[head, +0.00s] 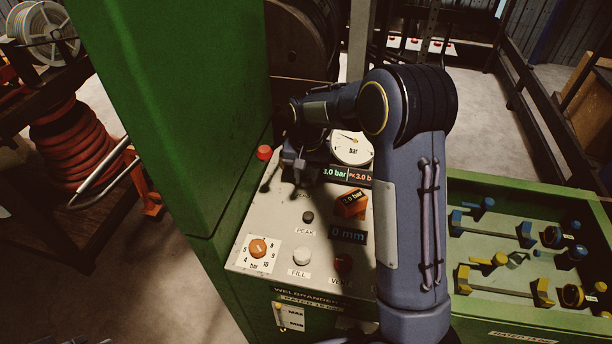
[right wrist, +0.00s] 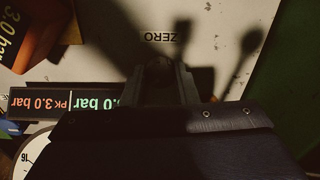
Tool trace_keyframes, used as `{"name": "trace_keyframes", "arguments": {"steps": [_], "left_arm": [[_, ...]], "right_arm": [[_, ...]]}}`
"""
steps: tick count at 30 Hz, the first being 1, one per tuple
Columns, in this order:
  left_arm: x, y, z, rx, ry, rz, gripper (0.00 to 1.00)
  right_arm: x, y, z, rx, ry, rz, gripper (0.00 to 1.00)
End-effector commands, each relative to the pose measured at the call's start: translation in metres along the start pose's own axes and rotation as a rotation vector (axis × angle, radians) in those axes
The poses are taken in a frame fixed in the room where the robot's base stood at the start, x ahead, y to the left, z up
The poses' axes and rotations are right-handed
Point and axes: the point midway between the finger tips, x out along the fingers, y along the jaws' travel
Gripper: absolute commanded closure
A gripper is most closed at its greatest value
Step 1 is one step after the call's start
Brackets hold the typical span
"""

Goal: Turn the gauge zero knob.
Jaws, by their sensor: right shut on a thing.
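My right gripper (head: 299,178) reaches down onto the grey control panel (head: 272,220), just left of the round pressure gauge (head: 352,148). In the right wrist view its fingers (right wrist: 160,78) are shut on a small dark knob (right wrist: 158,64) beside the printed word ZERO (right wrist: 166,37). This gauge zero knob is in deep shadow and its turn angle cannot be read. In the head view the gripper hides it. My left gripper is not in view.
A tall green cabinet (head: 165,90) rises left. A green tray (head: 470,322) with fittings lies right.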

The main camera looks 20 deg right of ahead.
Motion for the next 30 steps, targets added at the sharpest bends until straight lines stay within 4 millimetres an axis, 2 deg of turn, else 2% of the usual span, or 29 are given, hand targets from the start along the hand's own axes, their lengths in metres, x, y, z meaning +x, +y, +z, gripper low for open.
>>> {"name": "trace_keyframes", "arguments": {"steps": [17,18,22,30], "left_arm": [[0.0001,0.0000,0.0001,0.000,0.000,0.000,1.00],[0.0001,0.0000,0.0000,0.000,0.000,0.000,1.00],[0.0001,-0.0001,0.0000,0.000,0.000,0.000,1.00],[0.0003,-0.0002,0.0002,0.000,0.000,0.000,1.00]], "right_arm": [[-0.0015,-0.0007,-0.0011,0.030,0.005,-0.003,0.96],[-0.0015,-0.0007,-0.0011,0.030,0.005,-0.003,0.68],[-0.0011,-0.0006,-0.0007,0.029,0.004,-0.002,0.51],[-0.0010,-0.0003,-0.0004,0.029,0.002,-0.001,0.51]]}}
